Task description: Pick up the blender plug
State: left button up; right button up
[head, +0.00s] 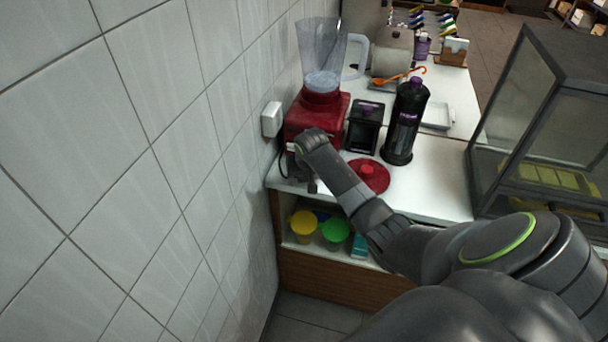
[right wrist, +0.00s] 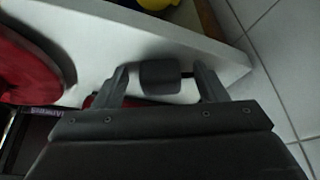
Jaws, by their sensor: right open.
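The blender plug (right wrist: 160,78) is a small dark grey block in the right wrist view, close to the white counter's edge, with a short dark piece on its right side. My right gripper (right wrist: 160,68) is open, with one finger on each side of the plug and gaps showing. In the head view my right arm reaches to the counter's left end by the red blender (head: 318,108), and its wrist hides the plug. The blender has a clear jug, and a black cord (head: 281,163) hangs at its left. My left gripper is not in view.
A white wall socket (head: 271,119) is on the tiled wall left of the blender. A red lid (head: 369,177), a black bottle (head: 404,125) and a black box (head: 364,127) stand near my arm. A glass case (head: 545,120) is at the right.

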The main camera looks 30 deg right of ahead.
jog(key=c, duration=1.1)
jog(key=shift+c, duration=0.2)
